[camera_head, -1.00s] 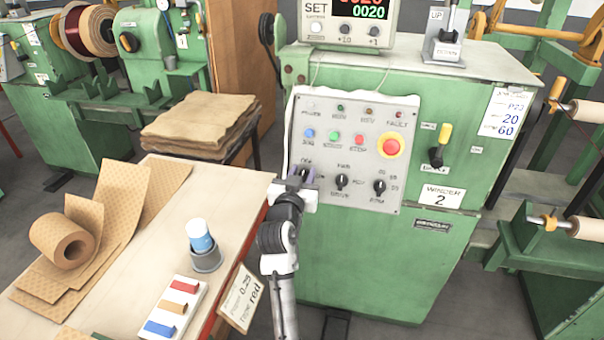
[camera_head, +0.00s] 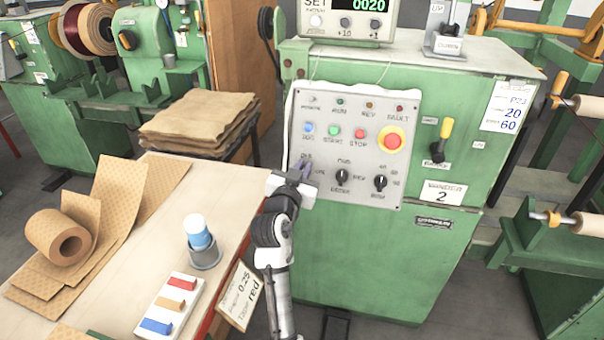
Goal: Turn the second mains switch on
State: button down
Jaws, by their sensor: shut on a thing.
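A green machine labelled WINDER 2 (camera_head: 350,255) carries a grey control panel (camera_head: 352,115). The lamp at the panel's top left (camera_head: 312,99) looks pale and unlit.
Two black knobs (camera_head: 342,176) (camera_head: 380,183) sit right of my gripper. Coloured buttons and a red emergency stop (camera_head: 391,139) are above.

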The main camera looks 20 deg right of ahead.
jog(key=shift+s+f+m+g+h+b, duration=0.2)
jog(key=shift+m+g+b, duration=0.95)
jog(key=shift+m+b, duration=1.5)
jog(key=shift+w+f+m+g+h+b, duration=0.2)
jog(key=shift+m+g+b, duration=1.25)
jog(key=shift+m, duration=2.1)
jog(key=shift+s+f+m+g+h+b, duration=0.2)
jog(key=shift+m+g+b, duration=0.6)
jog(key=shift+m+b, duration=2)
jog(key=shift+m, duration=0.4)
jog(key=c, duration=1.7)
grip_release()
jog(key=shift+o, duration=1)
jog(key=shift+w+f, duration=0.1)
jog(key=shift+f, duration=0.05)
jog(key=shift+d+r+p, duration=0.15)
jog(key=shift+r+p, duration=0.05)
jog(key=shift+p, duration=0.15)
jog(key=shift+r, duration=0.3)
notch_tip(320, 180, up, 19)
jog(key=p, duration=1.3)
jog(key=shift+p, duration=0.3)
